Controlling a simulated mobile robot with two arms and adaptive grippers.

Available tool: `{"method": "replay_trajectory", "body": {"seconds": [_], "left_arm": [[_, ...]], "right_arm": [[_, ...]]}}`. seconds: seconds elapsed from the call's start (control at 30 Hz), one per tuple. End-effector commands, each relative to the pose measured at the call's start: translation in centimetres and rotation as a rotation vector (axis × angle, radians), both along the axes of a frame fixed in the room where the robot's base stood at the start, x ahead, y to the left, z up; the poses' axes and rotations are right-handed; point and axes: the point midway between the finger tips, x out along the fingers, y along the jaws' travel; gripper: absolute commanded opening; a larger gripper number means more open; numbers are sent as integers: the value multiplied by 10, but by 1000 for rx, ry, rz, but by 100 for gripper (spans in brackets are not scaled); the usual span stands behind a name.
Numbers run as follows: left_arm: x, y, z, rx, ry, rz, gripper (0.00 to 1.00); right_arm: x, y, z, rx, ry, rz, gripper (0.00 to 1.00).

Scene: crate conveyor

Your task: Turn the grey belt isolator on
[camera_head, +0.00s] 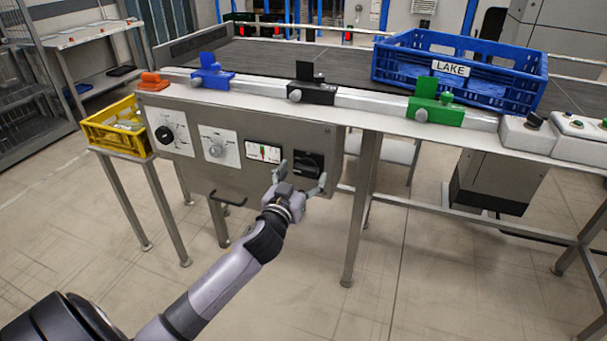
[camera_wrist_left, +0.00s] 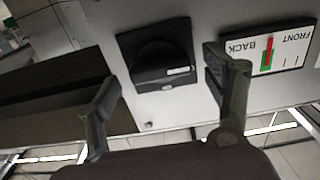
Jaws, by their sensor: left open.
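The isolator, a dark rotary switch (camera_head: 309,160) on a square dark plate, sits at the right end of the grey control panel. In the left wrist view the switch (camera_wrist_left: 158,62) shows a round knob with a white mark toward the right in that picture. My left gripper (camera_head: 302,176) is open in front of it, one finger toward each side. My right gripper is not in view.
Beside the switch is a FRONT/BACK gauge (camera_head: 263,152). Further left are a grey knob (camera_head: 215,150) and a black dial (camera_head: 165,134). A yellow bin (camera_head: 105,142) stands left of the panel. A blue LAKE crate (camera_head: 520,72) rests on the conveyor above. The floor before it is clear.

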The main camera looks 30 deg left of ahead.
Motion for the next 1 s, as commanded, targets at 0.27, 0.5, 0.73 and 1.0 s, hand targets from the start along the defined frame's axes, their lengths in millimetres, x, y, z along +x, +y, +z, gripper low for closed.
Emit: {"method": "replay_trajectory", "body": {"seconds": [0.27, 0.5, 0.73, 1.0], "left_arm": [[12, 3, 0, 1, -1, 0, 75], [12, 3, 0, 1, 0, 0, 71], [12, 3, 0, 1, 0, 0, 56], [12, 3, 0, 1, 0, 0, 38]], "right_arm": [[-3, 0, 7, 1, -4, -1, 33], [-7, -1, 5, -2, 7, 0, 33], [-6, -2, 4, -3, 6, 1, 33], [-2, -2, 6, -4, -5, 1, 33]]}}
